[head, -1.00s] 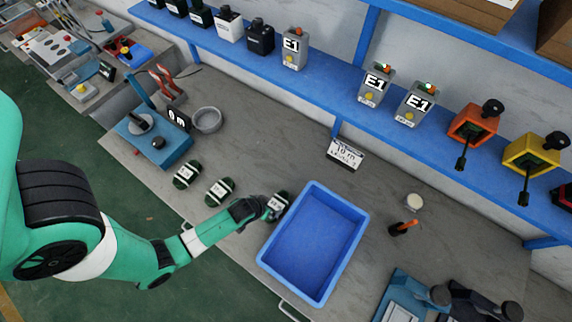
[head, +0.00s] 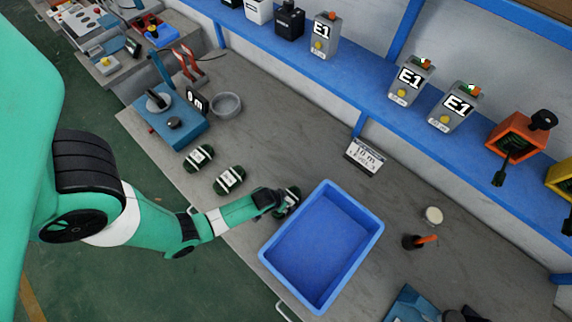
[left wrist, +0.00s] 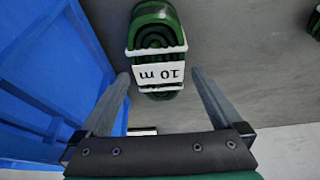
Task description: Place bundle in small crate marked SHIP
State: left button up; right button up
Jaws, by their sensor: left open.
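A dark green coiled bundle (head: 293,196) with a white band lies on the grey bench, just left of the blue crate. In the left wrist view the bundle (left wrist: 157,40) shows a "10 m" label, upside down. My left gripper (head: 280,202) is at this bundle; in the left wrist view it (left wrist: 161,78) is open, its fingertips on either side of the bundle's near end. The blue crate (head: 374,222) is empty; no SHIP marking is readable. Two similar bundles lie left of my gripper, the nearer (head: 230,180) and the farther (head: 198,158). My right gripper is not in view.
The crate wall (left wrist: 60,70) rises close beside my left gripper. A sign card (head: 365,156) stands behind the crate. A blue device (head: 178,118) and grey bowl (head: 227,104) are at the back left. An orange-handled tool (head: 418,241) stands right of the crate.

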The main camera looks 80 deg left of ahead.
pick_arm(q)
jog(key=b+x, duration=0.1)
jog(key=x, duration=0.2)
jog(key=shift+f, duration=0.2)
jog(key=shift+r, duration=0.1)
grip_shut()
notch_tip(320, 180, up, 10)
jog(key=p, duration=0.7)
